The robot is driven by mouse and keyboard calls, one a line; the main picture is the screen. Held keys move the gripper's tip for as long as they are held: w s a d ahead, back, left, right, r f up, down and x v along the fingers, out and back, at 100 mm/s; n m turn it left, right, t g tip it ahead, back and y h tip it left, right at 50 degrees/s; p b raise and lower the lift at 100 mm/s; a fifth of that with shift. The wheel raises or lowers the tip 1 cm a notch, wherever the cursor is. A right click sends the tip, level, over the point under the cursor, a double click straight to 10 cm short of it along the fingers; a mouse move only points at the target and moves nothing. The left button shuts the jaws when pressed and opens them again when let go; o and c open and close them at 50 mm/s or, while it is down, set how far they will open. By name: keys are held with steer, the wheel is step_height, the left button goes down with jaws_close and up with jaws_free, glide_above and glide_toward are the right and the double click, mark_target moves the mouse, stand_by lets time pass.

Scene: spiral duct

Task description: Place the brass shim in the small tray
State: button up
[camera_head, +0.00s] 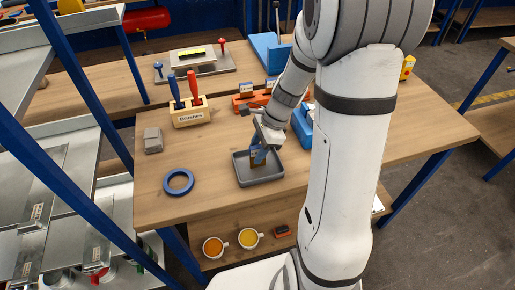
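The small tray (270,180) is dark grey with raised walls and lies on the wooden bench, left of my arm. My gripper (258,155) points down over the tray, with its blue fingers near the tray's back half. A small brass-coloured plate, which looks like the brass shim (254,160), shows upright at the fingertips. The fingers appear shut on it. Its lower end is within the tray's outline; I cannot tell whether it touches the tray floor.
A blue tape ring (178,182), a grey block (153,140) and a "Brushes" holder (190,113) stand to the left. An orange tool (252,100) and a blue object (302,125) are close behind and right. Two cups (215,247) sit on the lower shelf.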

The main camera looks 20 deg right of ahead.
steer(key=v, duration=1.2)
steer(key=s+a+r+n+t+h, duration=0.1)
steer(key=s+a+r+n+h, duration=0.1)
steer(key=s+n, duration=0.5)
steer(key=s+a+r+n+t+h, duration=0.2)
steer(key=s+n, duration=0.5)
steer(key=n, duration=0.4)
steer(key=shift+s+a, duration=0.2)
steer(key=shift+a, duration=0.15)
steer(key=shift+r, duration=0.1)
